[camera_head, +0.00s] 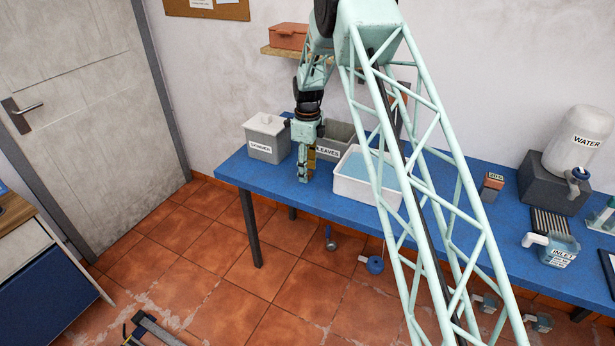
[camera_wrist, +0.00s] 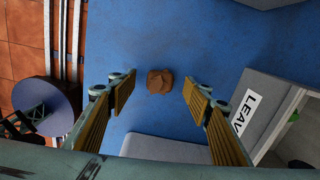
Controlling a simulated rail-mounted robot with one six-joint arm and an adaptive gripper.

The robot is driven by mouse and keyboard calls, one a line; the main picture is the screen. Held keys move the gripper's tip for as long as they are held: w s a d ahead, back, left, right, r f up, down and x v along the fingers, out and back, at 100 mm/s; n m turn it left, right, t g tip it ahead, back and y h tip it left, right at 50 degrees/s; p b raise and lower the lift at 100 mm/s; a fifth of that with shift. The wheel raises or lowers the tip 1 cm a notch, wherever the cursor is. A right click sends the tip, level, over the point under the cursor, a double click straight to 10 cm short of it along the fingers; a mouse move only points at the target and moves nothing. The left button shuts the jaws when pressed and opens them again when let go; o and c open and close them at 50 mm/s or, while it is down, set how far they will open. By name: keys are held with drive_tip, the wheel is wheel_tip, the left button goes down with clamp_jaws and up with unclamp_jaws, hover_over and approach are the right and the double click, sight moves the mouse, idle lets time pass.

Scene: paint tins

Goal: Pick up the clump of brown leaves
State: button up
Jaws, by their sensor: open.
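The clump of brown leaves (camera_wrist: 159,79) is a small brown lump lying on the blue table top in the wrist view. It shows between and beyond the two fingertips, apart from both. My gripper (camera_wrist: 158,90) is open and empty, with tan finger pads to the left and right of the clump. In the head view my gripper (camera_head: 305,178) points down over the left part of the table, and I cannot make out the clump there. A grey bin labelled LEAVES (camera_head: 345,135) stands just behind my gripper; in the wrist view this bin (camera_wrist: 262,88) is at the right.
A grey lidded bin (camera_head: 266,147) stands left of the LEAVES bin. A white tub of water (camera_head: 350,187) stands close to the right of my gripper. The blue table (camera_head: 255,180) has free room at its front left. A water container (camera_head: 577,140) stands far right.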

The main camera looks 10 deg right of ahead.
drive_tip(key=shift+f, duration=0.15)
drive_tip(key=shift+c, duration=0.3)
drive_tip(key=c, duration=0.7)
